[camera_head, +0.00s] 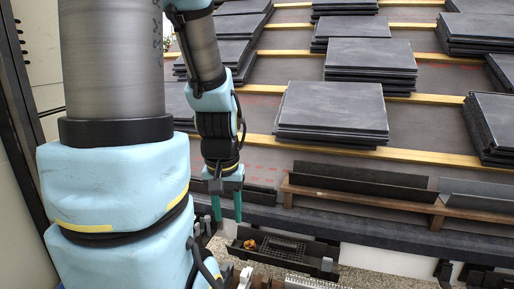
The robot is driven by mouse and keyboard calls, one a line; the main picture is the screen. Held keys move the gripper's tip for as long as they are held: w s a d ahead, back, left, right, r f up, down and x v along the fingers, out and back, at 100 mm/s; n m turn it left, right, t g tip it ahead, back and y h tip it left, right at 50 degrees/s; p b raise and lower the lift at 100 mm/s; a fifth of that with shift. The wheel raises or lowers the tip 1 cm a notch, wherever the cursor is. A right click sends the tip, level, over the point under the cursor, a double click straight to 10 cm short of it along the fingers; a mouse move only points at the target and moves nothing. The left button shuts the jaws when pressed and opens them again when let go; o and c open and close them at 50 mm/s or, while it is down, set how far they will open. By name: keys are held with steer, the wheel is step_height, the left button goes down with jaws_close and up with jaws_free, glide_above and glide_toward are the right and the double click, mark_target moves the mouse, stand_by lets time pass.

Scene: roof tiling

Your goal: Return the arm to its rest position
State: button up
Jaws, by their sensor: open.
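My arm, with light blue joints and grey links, fills the left side of the head view. It reaches toward the roof and bends down to my gripper (228,207). The gripper hangs pointing down in front of the roof's lower edge, with its two teal fingers apart and nothing between them. It is above and to the left of a dark tray (320,262) and apart from the slate stacks.
Stacks of dark slates (332,110) lie on the roof between yellow wooden battens (418,155). A brown ledge (400,203) with dark upright strips runs along the lower edge. The tray holds a small orange item (249,244). A dark frame stands at the far left.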

step_height(320, 180, up, 26)
steer(key=p, duration=2.4)
steer(key=shift+r, duration=0.1)
